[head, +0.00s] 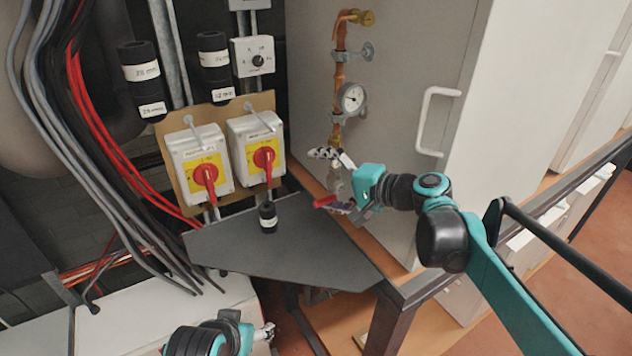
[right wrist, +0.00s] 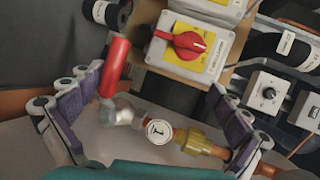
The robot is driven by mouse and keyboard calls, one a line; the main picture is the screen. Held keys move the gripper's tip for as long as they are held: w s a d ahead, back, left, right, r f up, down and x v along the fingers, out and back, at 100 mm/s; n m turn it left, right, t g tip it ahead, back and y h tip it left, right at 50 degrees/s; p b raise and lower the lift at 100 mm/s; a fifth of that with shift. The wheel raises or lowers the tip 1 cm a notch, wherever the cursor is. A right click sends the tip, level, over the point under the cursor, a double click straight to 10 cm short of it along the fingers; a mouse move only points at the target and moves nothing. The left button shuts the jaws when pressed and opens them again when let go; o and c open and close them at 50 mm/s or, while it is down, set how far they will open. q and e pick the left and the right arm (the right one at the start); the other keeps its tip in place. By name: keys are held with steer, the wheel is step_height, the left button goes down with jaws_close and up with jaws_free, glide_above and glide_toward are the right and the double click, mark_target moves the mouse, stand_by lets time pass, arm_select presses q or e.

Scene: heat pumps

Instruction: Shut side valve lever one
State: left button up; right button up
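The red side valve lever (head: 325,201) is on the copper pipe (head: 339,80) beside the white cabinet. In the right wrist view the red lever (right wrist: 115,66) sticks up from a metal valve body, beside a round white tag marked 1 (right wrist: 158,131). My right gripper (head: 334,180) is open around the valve. In the right wrist view its fingers (right wrist: 155,88) are wide apart, with the lever between them, close to the left finger; I cannot tell if they touch. My left gripper (head: 264,332) is at the bottom edge, partly cut off.
Two grey switch boxes with red knobs (head: 208,178) (head: 264,158) stand left of the valve. A dark shelf plate (head: 285,245) with a small black cylinder (head: 267,217) lies below.

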mark_target(331, 197)
steer(key=shift+d+r, duration=0.2)
steer(key=shift+r, duration=0.3)
steer(key=shift+c, duration=0.3)
steer(key=shift+v, duration=1)
steer(key=shift+c, duration=0.5)
steer(key=shift+s+d, duration=0.2)
steer(key=shift+d, duration=0.05)
steer(key=s+d, duration=0.1)
steer(key=s+d+r, duration=0.1)
steer(key=s, duration=0.1)
steer(key=shift+s+d+p, duration=0.15)
steer(key=shift+s+p, duration=0.05)
steer(key=shift+p, duration=0.15)
steer(key=c, duration=0.8)
arm_select(q)
steer(key=s+r, duration=0.1)
steer(key=s+d+r+p, duration=0.1)
steer(key=r, duration=0.1)
steer(key=shift+d+r, duration=0.15)
arm_select(e)
steer(key=v, duration=0.2)
steer(key=f+v, duration=0.1)
steer(key=v, duration=0.1)
steer(key=shift+s+d+r, duration=0.1)
steer(key=shift+d, duration=0.4)
arm_select(q)
steer(key=shift+w, duration=0.1)
